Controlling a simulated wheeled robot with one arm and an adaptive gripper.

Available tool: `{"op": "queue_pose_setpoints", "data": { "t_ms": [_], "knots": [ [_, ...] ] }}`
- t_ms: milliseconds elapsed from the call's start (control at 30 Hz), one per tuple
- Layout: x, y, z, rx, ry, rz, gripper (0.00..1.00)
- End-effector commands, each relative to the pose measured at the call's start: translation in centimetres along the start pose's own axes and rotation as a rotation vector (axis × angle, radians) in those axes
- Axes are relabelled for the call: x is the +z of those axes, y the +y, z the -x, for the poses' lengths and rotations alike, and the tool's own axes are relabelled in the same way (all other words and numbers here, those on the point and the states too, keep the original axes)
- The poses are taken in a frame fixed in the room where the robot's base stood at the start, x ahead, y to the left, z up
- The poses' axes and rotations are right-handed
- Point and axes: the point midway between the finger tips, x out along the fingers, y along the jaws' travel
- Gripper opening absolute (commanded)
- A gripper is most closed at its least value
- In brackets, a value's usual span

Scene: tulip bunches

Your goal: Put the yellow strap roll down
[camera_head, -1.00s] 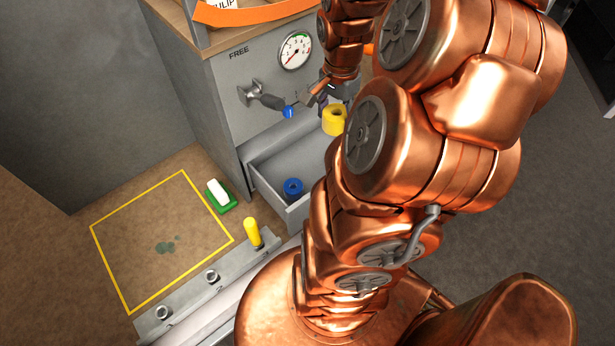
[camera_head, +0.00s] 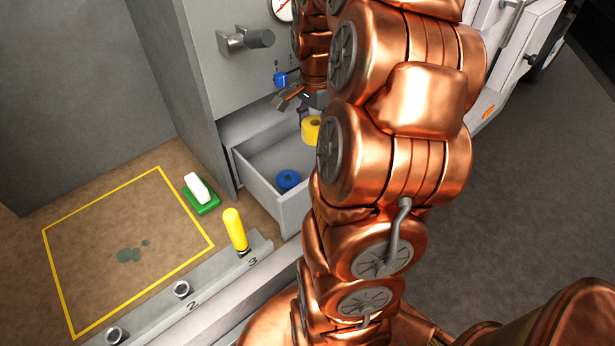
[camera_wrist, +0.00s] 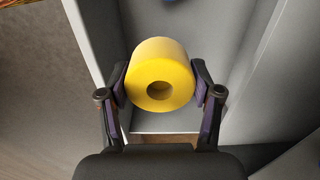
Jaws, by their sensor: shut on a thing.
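The yellow strap roll (camera_head: 311,129) is between the fingers of my gripper (camera_head: 305,108), over the open drawer (camera_head: 262,198). In the wrist view the yellow roll (camera_wrist: 160,78) has its round hole facing the camera, and the pads of my gripper (camera_wrist: 162,92) press on it from both sides. My gripper is shut on the roll. In the head view the roll looks held inside or just above the drawer's right part; its exact height above the drawer floor is hard to tell. My arm hides part of the drawer's right side.
A blue roll (camera_head: 288,180) lies in the drawer near its front. A green and white block (camera_head: 200,193) sits beside a yellow outlined square (camera_head: 128,245). A yellow peg (camera_head: 235,229) stands on a grey rail (camera_head: 213,281). A grey handle (camera_head: 245,40) sticks out of the cabinet above.

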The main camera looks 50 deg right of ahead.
Motion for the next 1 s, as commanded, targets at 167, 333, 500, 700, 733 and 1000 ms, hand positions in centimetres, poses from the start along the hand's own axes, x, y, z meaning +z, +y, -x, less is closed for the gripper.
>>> {"op": "queue_pose_setpoints", "data": {
  "t_ms": [167,333,500,700,733,1000],
  "knots": [
    [0.1,-1.4,-3.7,-0.005,0.002,-0.012,0.16],
    [0.3,-2.1,-4.8,-0.005,0.001,-0.018,0.16],
    [0.4,-2.3,-5.4,-0.005,-0.001,-0.021,0.16],
    [0.4,-2.2,-8.0,-0.004,-0.003,-0.020,0.16],
    [0.4,-2.2,-8.6,-0.003,-0.003,-0.021,0.16],
    [0.3,-2.3,-11.6,-0.006,-0.002,-0.021,0.16]
  ]
}}
